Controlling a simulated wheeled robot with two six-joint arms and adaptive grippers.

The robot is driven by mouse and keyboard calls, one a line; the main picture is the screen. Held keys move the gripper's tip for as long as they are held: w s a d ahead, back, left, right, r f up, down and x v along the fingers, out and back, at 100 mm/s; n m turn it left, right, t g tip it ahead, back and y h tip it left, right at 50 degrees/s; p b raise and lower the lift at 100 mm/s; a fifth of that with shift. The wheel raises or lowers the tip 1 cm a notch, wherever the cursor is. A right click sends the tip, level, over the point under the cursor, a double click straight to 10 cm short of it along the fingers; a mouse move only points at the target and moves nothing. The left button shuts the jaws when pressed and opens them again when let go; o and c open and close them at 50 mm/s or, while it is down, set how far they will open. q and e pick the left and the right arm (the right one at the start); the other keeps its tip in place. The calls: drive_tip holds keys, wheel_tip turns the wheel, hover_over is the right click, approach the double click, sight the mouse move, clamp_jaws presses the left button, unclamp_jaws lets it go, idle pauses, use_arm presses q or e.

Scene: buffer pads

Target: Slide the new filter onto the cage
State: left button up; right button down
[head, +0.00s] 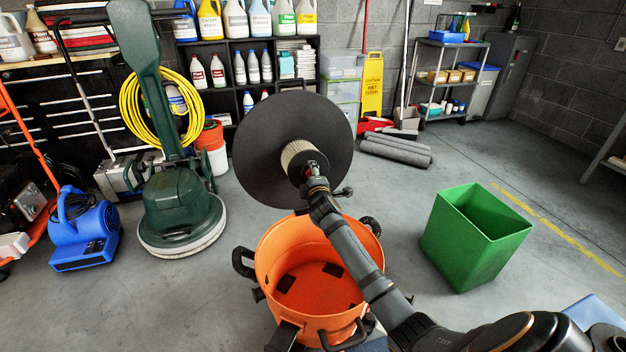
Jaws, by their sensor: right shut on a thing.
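A cream pleated filter (293,153) with a dark end cap shows in front of a large black disc (262,178). The cage cannot be seen; the filter and my gripper cover the middle of the disc. I cannot tell whether the filter is around a cage or only in front of it. My right gripper (314,178) is at the filter's near end and is shut on it. The arm comes up from the lower right. My left gripper is not in view.
An open orange drum (262,270) with black handles and dark patches inside stands below the disc. A green bin (450,258) is to the right. A green floor machine (178,205) and a blue blower (84,238) stand at left. Floor between drum and bin is clear.

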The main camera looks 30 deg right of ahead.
drive_tip(key=shift+w, duration=0.1)
drive_tip(key=shift+c, duration=1.7)
unclamp_jaws()
drive_tip(key=p+v, duration=0.2)
drive_tip(key=v, duration=1.5)
drive_tip(key=shift+d, duration=0.35)
drive_tip(key=shift+f, duration=0.15)
